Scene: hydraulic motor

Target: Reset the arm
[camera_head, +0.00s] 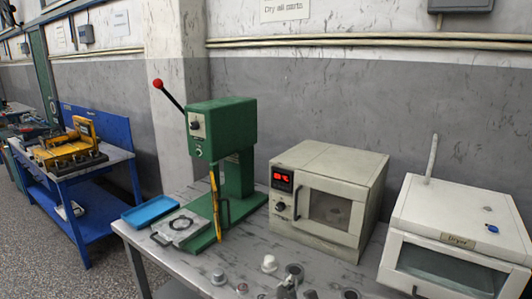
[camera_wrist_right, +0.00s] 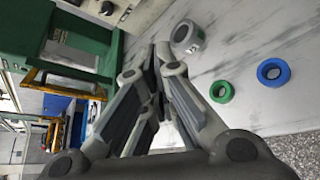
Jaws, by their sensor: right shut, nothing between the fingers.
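My right gripper (camera_wrist_right: 160,62) fills the middle of the right wrist view, its fingers drawn together with nothing between them. In the head view I cannot clearly tell it from the small grey parts at the bottom edge. My left gripper is not in view. The green press (camera_head: 222,130) stands on the grey table in the head view, its red-knobbed lever (camera_head: 170,96) pointing up and left. Part of the green press also shows at the left of the wrist view (camera_wrist_right: 75,30), apart from the fingers.
A grey ring (camera_wrist_right: 187,37), a green ring (camera_wrist_right: 221,92) and a blue ring (camera_wrist_right: 273,72) lie on the table. A blue tray (camera_head: 150,211), an oven with red display (camera_head: 330,163) and a dryer (camera_head: 461,216) stand there. A blue bench (camera_head: 95,205) is at left.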

